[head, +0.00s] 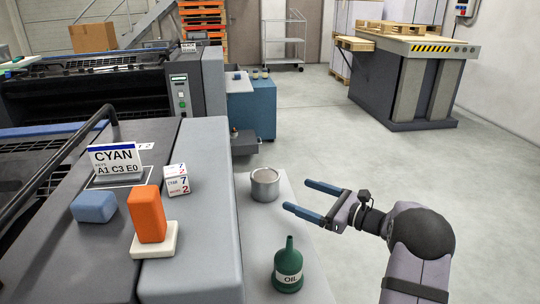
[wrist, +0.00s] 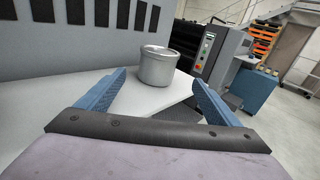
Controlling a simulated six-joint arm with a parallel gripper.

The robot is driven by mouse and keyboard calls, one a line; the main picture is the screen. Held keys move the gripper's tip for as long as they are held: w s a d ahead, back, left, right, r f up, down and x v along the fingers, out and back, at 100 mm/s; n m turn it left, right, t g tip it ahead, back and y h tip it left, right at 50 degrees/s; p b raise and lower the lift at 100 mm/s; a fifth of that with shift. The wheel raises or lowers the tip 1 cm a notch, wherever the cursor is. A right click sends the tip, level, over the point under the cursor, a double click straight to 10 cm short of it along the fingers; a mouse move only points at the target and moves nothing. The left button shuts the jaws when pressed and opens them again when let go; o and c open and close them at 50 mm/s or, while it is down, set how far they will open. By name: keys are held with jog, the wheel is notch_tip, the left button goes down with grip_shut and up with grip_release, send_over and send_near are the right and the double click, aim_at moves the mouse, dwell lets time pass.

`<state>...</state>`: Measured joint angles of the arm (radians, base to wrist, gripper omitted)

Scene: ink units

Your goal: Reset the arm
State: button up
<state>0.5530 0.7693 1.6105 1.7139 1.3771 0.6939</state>
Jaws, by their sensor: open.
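My gripper (head: 305,199) is on the right of the head view, its two blue fingers spread apart with nothing between them. The fingers point left, toward a grey metal can (head: 265,185) on a pale side shelf (head: 245,232). The can stands upright, apart from the fingertips. In the wrist view my gripper (wrist: 158,85) is open, and the can (wrist: 157,68) shows beyond and between the fingers. My arm reaches in from the lower right of the head view.
A green oil bottle (head: 288,266) stands at the shelf's near end. On the grey machine top are a CYAN sign (head: 115,160), an orange block (head: 147,214) on a white pad (head: 154,241), a blue block (head: 94,207) and small white boxes (head: 176,181). Open floor lies to the right.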

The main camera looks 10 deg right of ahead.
jog(key=s+a+r+n+g+h+p, duration=0.4)
jog(key=a+r+n+g+p, duration=0.15)
jog(key=n+p, duration=0.25)
jog(key=s+a+r+n+g+h+p, duration=0.1)
jog(key=s+n+p, duration=0.2)
jog(key=s, duration=0.2)
jog(key=s+a+r+n+g+h+p, duration=0.1)
jog(key=s+r+n+g+h+p, duration=0.1)
jog(key=s+n+p, duration=0.2)
jog(key=s+a+r+n+g+h+p, duration=0.1)
jog(key=s+n+p, duration=0.3)
jog(key=s, duration=0.4)
jog(key=shift+r+g+h, duration=0.25)
jog(key=shift+r+h, duration=0.15)
jog(key=shift+h, duration=0.2)
jog(key=s+d+n+g+h+p, duration=0.1)
jog(key=s+n, duration=0.6)
jog(key=s, duration=0.7)
jog(key=g+h+p, duration=0.1)
jog(key=h+p, duration=0.1)
jog(key=p, duration=0.1)
jog(key=shift+s+d+p, duration=0.3)
jog(key=shift+d, duration=0.05)
